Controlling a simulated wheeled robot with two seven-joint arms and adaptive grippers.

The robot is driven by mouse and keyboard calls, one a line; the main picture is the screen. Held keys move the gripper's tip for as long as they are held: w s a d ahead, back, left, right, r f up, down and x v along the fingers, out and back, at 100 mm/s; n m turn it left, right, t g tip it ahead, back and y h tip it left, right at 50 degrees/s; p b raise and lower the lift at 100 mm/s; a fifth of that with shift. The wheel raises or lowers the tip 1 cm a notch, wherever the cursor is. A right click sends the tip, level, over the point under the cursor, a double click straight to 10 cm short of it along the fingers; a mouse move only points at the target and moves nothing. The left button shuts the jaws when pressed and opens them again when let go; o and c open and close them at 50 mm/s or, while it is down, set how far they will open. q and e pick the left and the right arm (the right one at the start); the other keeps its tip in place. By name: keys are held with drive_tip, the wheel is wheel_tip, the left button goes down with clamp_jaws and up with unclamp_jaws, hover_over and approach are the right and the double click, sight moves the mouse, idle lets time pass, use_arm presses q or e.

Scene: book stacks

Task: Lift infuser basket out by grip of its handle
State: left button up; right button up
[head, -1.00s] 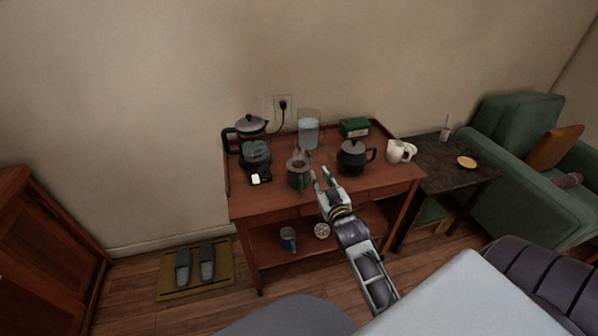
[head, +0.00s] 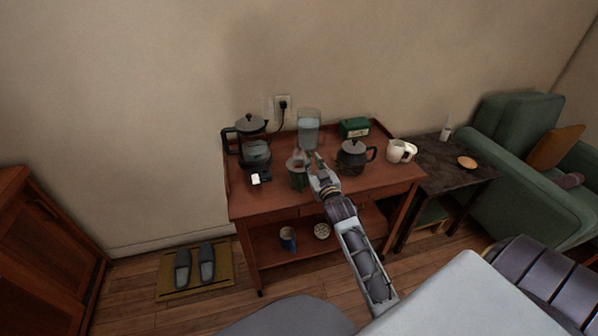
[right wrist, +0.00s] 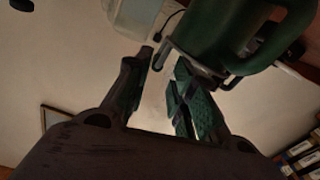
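The green mug (head: 298,178) stands near the front middle of the wooden cart, with the metallic infuser basket (head: 299,160) in its top. In the right wrist view the green mug (right wrist: 235,30) fills the upper right. A thin metal piece (right wrist: 190,60), apparently the basket's handle, sticks out from its rim close to the fingertips. My right gripper (head: 315,165) is just right of the mug. Its two fingers (right wrist: 163,65) are apart with a gap between them, and nothing is visibly held. Whether the fingers straddle the handle is unclear. My left gripper is not in view.
A dark teapot (head: 353,155) stands close to the right of my gripper. A clear water container (head: 309,128) and a green box (head: 354,127) are behind. A kettle (head: 252,127) and a scale (head: 257,177) are left. White mugs (head: 397,151) sit at the right.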

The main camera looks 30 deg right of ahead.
sight(309, 153)
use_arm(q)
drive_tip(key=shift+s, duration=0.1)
use_arm(e)
drive_tip(key=shift+w, duration=0.2)
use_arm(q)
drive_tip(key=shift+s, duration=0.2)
use_arm(e)
drive_tip(key=shift+w+d, duration=0.1)
drive_tip(key=shift+w, duration=0.05)
drive_tip(key=x, duration=0.3)
drive_tip(key=shift+d, duration=0.1)
drive_tip(key=shift+w+d+b, duration=0.15)
drive_tip(key=shift+w+b, duration=0.15)
drive_tip(key=shift+w, duration=0.6)
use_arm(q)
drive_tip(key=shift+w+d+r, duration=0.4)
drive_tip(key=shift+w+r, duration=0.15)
